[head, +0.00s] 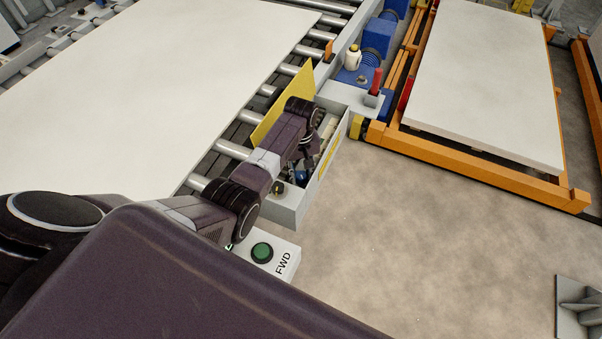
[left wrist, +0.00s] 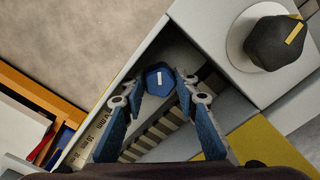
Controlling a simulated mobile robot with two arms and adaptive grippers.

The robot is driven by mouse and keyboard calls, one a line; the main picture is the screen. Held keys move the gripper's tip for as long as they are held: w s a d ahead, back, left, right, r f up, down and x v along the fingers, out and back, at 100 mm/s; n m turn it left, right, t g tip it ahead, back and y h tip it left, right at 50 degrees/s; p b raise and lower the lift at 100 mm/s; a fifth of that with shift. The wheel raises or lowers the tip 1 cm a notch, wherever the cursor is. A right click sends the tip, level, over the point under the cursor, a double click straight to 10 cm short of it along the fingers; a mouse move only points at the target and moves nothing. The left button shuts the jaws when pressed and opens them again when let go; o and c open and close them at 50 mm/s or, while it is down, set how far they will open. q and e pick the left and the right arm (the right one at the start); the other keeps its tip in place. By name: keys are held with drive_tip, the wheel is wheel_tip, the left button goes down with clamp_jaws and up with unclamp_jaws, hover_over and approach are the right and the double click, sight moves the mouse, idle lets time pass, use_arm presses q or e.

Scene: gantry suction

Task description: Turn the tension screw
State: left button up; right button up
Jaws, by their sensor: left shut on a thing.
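The tension screw (left wrist: 158,80) has a blue hexagonal head with a white mark, seen near the middle of the left wrist view. My left gripper (left wrist: 160,88) is shut on it, with a blue finger on either side of the head. In the head view my left gripper (head: 298,172) reaches down into the open-topped grey housing beside the conveyor. The arm hides most of the screw there. A scale with small markings and a striped strip (left wrist: 160,130) lie below the screw in the housing. My right gripper is not in view.
A black knob with a yellow mark (left wrist: 275,43) sits close to the screw. A yellow plate (head: 272,108) stands beside my arm. A green FWD button (head: 262,252) is nearer. A white board lies on the rollers (head: 233,149).

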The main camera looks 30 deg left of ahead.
use_arm(q)
drive_tip(key=shift+r+n+p, duration=0.15)
drive_tip(key=shift+n+p, duration=0.25)
drive_tip(key=n+p, duration=0.2)
drive_tip(key=n, duration=0.1)
drive_tip(key=shift+n, duration=0.4)
drive_tip(key=n+p, duration=0.1)
drive_tip(key=n, duration=0.1)
drive_tip(key=shift+n, duration=0.4)
drive_tip(key=n, duration=0.2)
drive_tip(key=shift+n+p, duration=0.3)
drive_tip(key=shift+n, duration=0.1)
drive_tip(key=n, duration=0.5)
drive_tip(key=shift+w, duration=0.1)
drive_tip(key=n, duration=0.3)
drive_tip(key=shift+n, duration=1.9)
